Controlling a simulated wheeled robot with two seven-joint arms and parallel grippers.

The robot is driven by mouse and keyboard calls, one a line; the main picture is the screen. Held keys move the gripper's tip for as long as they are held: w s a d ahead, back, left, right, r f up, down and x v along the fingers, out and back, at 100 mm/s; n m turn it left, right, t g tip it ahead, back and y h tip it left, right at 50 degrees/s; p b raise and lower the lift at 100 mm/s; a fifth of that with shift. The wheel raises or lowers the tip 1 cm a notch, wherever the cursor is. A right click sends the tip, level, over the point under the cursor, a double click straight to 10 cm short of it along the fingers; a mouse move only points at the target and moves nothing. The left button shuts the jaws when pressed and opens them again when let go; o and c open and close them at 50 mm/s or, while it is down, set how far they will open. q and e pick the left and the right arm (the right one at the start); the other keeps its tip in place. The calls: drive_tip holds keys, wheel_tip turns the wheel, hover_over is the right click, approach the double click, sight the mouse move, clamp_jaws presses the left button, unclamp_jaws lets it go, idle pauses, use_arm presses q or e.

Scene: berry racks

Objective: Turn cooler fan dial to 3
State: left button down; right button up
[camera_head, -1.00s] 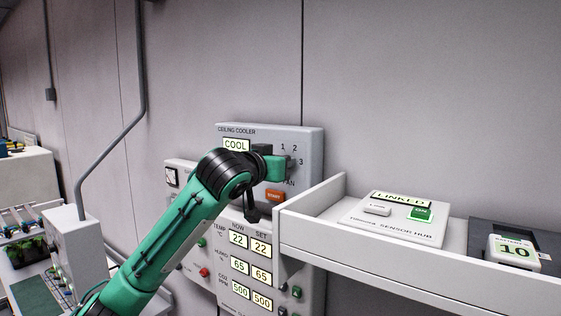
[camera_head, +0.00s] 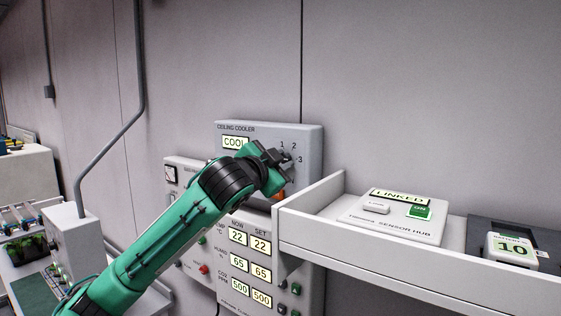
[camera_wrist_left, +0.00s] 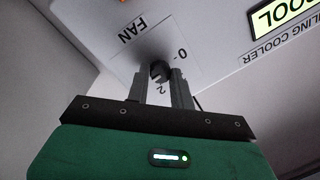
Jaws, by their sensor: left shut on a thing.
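The ceiling cooler panel (camera_head: 310,138) is a grey box on the wall with a lit COOL display and the numbers 1, 2 and 3 around its fan dial. My right gripper is out of view.
An orange button (camera_head: 279,196) is partly hidden below my left wrist. A control panel with lit readouts (camera_head: 238,238) hangs below the cooler. A white shelf (camera_head: 400,279) at right carries a sensor hub (camera_head: 390,221) and a device reading 10 (camera_head: 512,250).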

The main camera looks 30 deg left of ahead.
use_arm(q)
drive_tip(key=shift+f+m, duration=0.2)
drive_tip(key=shift+m, duration=0.1)
drive_tip(key=c, duration=1.2)
unclamp_jaws()
drive_tip(key=shift+r, duration=0.1)
drive_tip(key=s+b, duration=0.6)
drive_tip(key=s, duration=0.7)
drive_tip(key=shift+s+a+b, duration=0.15)
drive_tip(key=shift+s+b, duration=0.2)
drive_tip(key=shift+s, duration=0.05)
